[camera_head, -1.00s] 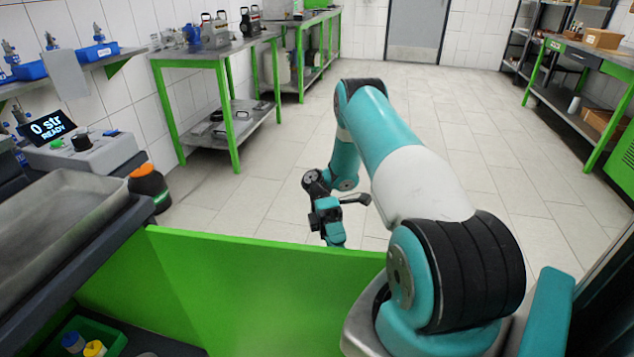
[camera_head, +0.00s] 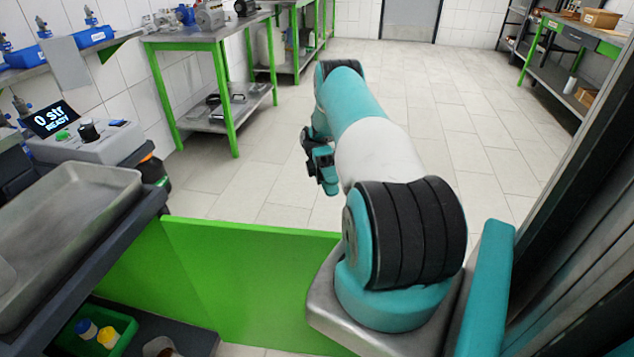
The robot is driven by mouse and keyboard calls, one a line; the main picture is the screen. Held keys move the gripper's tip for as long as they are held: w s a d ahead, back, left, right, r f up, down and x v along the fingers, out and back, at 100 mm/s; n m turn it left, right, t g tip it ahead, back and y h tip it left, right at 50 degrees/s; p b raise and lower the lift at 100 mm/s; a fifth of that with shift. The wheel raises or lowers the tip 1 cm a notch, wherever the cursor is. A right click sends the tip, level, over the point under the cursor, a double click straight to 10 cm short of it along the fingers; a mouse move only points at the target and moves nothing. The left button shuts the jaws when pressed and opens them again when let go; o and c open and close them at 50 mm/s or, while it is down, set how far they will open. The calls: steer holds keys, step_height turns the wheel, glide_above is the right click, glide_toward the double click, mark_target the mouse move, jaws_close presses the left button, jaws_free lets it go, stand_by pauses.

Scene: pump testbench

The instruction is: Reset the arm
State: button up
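My arm stretches out from its base at the lower right, over the open floor. It is teal and white with black joints. My gripper (camera_head: 327,178) shows at the left of the arm, above the floor and apart from every bench. It is small and partly hidden behind the arm, so I cannot tell whether its fingers are open or shut. I see nothing held in it.
A green panel (camera_head: 235,275) stands left of my arm base. A metal tray (camera_head: 70,225) lies on the left bench beside a console (camera_head: 90,142) reading "0 str READY". Green-legged benches (camera_head: 200,38) stand behind. A dark post (camera_head: 560,210) is close on the right. The central floor is clear.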

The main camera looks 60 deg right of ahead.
steer(key=shift+w+d+r, duration=0.15)
steer(key=shift+w+d, duration=0.3)
steer(key=shift+w, duration=0.1)
steer(key=shift+a, duration=0.1)
